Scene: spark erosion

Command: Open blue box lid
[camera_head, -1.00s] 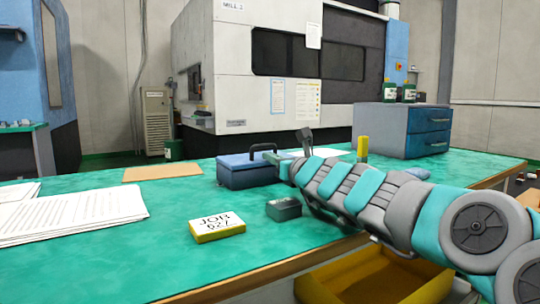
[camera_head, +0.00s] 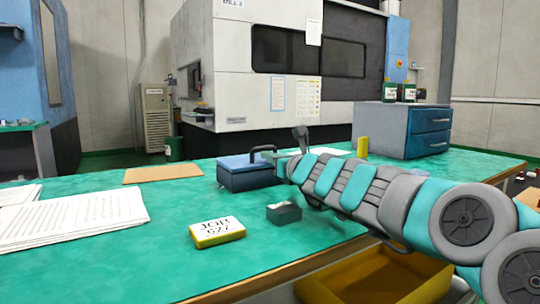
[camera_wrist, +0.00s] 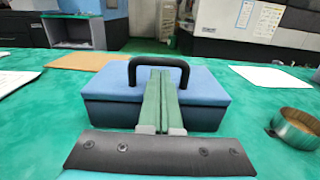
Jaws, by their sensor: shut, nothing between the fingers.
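The blue box (camera_head: 248,178) stands on the green bench top, with its lid down and a black handle (camera_head: 262,150) standing up on it. In the wrist view the blue box (camera_wrist: 105,95) is straight ahead, with the handle (camera_wrist: 158,62) arching over the lid. My gripper (camera_wrist: 161,74) is shut and empty. Its two green fingers lie side by side, and their tips appear at the handle's opening. I cannot tell whether they touch the handle or lid. In the head view my arm reaches in from the right, and the fingers are at the box's right side.
A small dark grey container (camera_head: 284,213) and a yellow-edged job block (camera_head: 217,232) sit nearer the front edge. Papers (camera_head: 75,220) lie at left, a tan board (camera_head: 163,174) behind. A yellow cylinder (camera_head: 362,147) and a drawer cabinet (camera_head: 402,130) stand to the right.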

